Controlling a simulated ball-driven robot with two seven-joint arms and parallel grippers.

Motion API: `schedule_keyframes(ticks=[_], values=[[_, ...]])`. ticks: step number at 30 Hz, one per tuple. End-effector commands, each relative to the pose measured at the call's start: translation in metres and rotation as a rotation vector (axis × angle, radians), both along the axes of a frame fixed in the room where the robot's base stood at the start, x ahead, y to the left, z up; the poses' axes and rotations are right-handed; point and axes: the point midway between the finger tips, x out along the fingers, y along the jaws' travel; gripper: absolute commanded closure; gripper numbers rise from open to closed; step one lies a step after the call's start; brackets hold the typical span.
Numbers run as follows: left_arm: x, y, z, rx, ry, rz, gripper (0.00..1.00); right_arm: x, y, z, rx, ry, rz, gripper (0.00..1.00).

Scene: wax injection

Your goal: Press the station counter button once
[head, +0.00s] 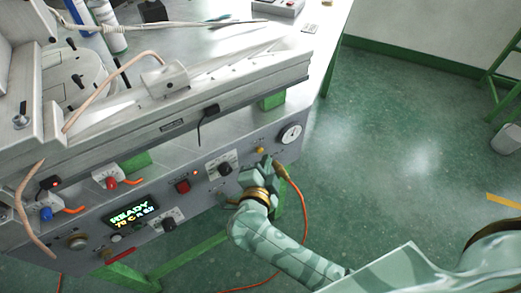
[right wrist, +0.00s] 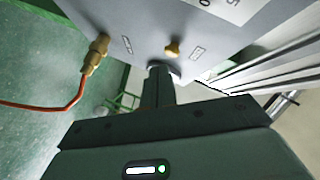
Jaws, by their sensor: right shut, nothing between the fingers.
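The station's grey front panel (head: 188,178) carries several controls, among them a red button (head: 183,187), a black knob (head: 224,168) and a small yellow knob (head: 260,150). No readable label shows which one is the counter button. My right gripper (head: 266,162) is shut and empty at the panel's right part, just below the yellow knob. In the right wrist view its closed fingers (right wrist: 160,70) point at the panel beside the yellow knob (right wrist: 173,48). A round grey part shows partly behind the fingertips; contact cannot be told. My left gripper is not in view.
A brass fitting (right wrist: 96,54) with an orange hose (right wrist: 45,107) sits close beside my right gripper. A round gauge (head: 290,133) is to its right. Green floor (head: 400,130) is clear at right.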

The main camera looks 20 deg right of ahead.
Motion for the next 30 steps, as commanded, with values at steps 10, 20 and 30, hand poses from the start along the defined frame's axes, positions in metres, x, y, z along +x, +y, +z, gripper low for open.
schedule_keyframes(ticks=[10,20,30], values=[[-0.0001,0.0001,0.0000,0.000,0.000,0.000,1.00,0.0000,0.0000,0.0000,0.000,0.000,0.000,1.00],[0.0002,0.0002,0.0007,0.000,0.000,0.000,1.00,0.0012,0.0003,0.0005,0.000,0.000,0.000,1.00],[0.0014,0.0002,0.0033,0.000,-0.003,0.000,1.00,0.0085,0.0016,0.0006,0.000,-0.001,0.000,1.00]])
